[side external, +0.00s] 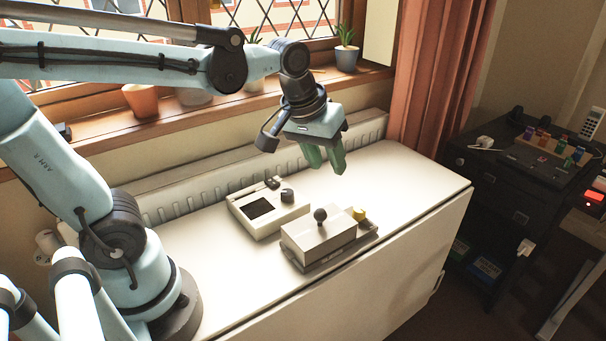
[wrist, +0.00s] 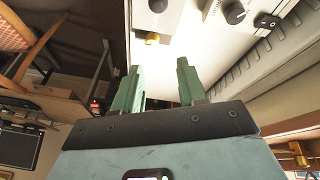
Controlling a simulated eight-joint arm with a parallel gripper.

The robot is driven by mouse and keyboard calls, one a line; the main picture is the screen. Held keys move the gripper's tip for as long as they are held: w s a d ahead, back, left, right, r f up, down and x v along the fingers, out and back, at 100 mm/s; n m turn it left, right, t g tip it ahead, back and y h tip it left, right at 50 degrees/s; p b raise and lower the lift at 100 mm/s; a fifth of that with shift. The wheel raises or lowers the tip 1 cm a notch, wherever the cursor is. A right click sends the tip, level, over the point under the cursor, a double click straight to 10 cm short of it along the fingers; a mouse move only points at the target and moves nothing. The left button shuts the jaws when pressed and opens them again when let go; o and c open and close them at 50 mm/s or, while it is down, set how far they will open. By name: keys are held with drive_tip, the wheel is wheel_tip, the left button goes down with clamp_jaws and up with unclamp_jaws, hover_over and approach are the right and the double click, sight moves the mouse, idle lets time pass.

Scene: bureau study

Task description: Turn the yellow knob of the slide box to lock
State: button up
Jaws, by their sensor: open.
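The slide box (side external: 318,237) is a beige box with a dark round knob on its top, standing on a grey base on the white table. The yellow knob (side external: 359,214) sits at its right end. In the wrist view the yellow knob (wrist: 152,39) shows at the top, beyond my fingertips. My gripper (side external: 325,158) has green fingers that point down, in the air above and behind the slide box, apart from it. In the wrist view my gripper (wrist: 160,68) is open, with nothing between its fingers.
A white device (side external: 266,208) with a dark screen and black knob stands left of the slide box. A ribbed radiator (side external: 190,196) and windowsill with pots run behind the white table (side external: 420,185). The table's right part is clear. A black cabinet (side external: 515,190) stands farther right.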

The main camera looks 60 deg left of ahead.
sight(360, 209)
drive_tip(key=w+d+f+n+g, duration=0.1)
drive_tip(key=w+f+n+g, duration=0.1)
drive_tip(key=w+n+g, duration=0.35)
drive_tip(key=shift+n+t, duration=0.25)
drive_tip(key=shift+t, duration=0.6)
drive_tip(key=w+f, duration=0.1)
drive_tip(key=f, duration=0.3)
drive_tip(key=w+f, duration=0.1)
drive_tip(key=f, duration=0.2)
drive_tip(key=w+f, duration=0.1)
drive_tip(key=f, duration=0.3)
drive_tip(key=shift+w+d+f, duration=0.1)
drive_tip(key=shift+d+f, duration=0.2)
drive_tip(key=shift+f, duration=0.05)
clamp_jaws()
